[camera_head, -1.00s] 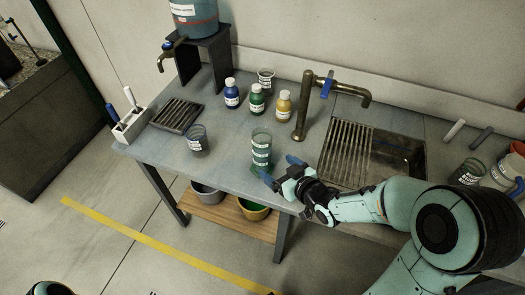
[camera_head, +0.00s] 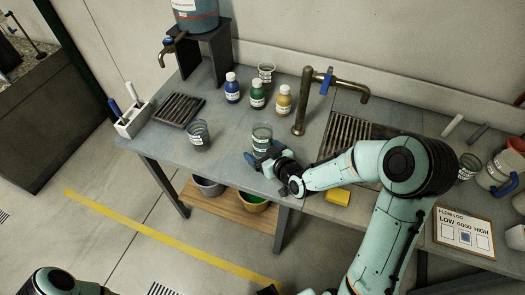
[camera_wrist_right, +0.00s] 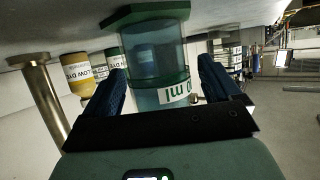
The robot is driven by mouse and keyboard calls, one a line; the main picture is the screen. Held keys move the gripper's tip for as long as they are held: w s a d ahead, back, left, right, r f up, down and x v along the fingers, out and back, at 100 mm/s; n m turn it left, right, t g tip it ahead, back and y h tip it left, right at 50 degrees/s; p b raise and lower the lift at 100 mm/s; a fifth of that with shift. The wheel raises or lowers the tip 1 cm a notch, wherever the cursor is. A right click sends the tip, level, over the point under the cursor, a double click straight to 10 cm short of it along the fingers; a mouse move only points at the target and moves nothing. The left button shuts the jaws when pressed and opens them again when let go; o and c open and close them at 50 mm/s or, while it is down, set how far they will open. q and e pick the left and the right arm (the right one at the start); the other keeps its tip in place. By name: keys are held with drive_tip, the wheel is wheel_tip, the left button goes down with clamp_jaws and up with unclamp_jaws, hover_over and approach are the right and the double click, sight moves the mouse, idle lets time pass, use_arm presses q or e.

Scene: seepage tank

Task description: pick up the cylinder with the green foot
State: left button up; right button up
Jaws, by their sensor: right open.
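The clear cylinder with the green foot (camera_head: 262,137) stands upright near the front edge of the table in the head view. Its lower part is partly hidden by my right gripper (camera_head: 265,156). In the right wrist view the cylinder (camera_wrist_right: 153,52) appears upside down, with its green foot at the top and "ml" markings on its wall. The dark blue fingers of my right gripper (camera_wrist_right: 161,68) are apart, one on each side of the cylinder. I cannot tell whether either finger touches it. My left gripper is not in view.
A beaker (camera_head: 199,134) stands left of the cylinder. Blue (camera_head: 232,90), green (camera_head: 257,96) and yellow (camera_head: 284,102) dye bottles stand behind it. A brass tap (camera_head: 302,105) and slatted sink (camera_head: 347,133) are to the right. A yellow block (camera_head: 338,196) lies near the front edge.

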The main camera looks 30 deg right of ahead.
drive_tip(key=c, duration=1.3)
drive_tip(key=shift+o, duration=0.2)
drive_tip(key=shift+r, duration=0.2)
